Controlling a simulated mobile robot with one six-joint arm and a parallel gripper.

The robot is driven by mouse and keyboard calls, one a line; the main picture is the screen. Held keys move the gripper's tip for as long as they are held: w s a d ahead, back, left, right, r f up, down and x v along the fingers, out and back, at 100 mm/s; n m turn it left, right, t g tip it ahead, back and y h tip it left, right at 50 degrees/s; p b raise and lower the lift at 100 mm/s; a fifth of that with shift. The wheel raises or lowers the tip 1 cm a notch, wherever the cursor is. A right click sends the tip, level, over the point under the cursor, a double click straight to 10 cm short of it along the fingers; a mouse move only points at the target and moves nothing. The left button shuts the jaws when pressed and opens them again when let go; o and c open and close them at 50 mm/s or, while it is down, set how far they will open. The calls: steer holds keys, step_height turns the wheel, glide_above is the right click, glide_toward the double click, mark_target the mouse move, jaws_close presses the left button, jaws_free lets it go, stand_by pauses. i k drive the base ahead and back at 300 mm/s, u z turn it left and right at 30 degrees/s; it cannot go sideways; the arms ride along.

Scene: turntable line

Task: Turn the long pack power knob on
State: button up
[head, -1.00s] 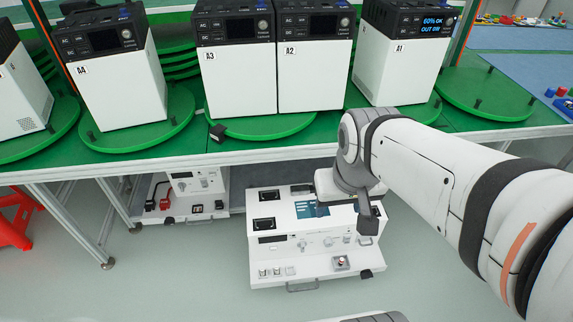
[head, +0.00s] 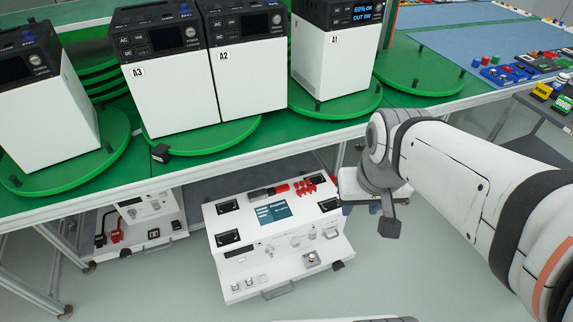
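A long white bench unit (head: 230,262) stands low under the green table, with a sloped front panel and a blue label screen (head: 273,212). None is readably marked as the power knob, and I cannot tell any knob's setting. The end of my arm, with my gripper (head: 389,228), hangs to the right of the unit, apart from its knobs in the picture. The fingers are not clear, so open or shut cannot be told.
White power stations A3 (head: 165,92), A2 (head: 245,80) and A1 (head: 330,62) stand on green turntables above; A1's screen is lit. Another white unit (head: 150,208) stands at lower left. Grey floor is clear in front.

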mark_target(270, 249)
steer(key=z, duration=1.75)
steer(key=k, duration=1.6)
steer(key=u, duration=1.65)
steer(key=i, duration=1)
steer(key=u, duration=0.05)
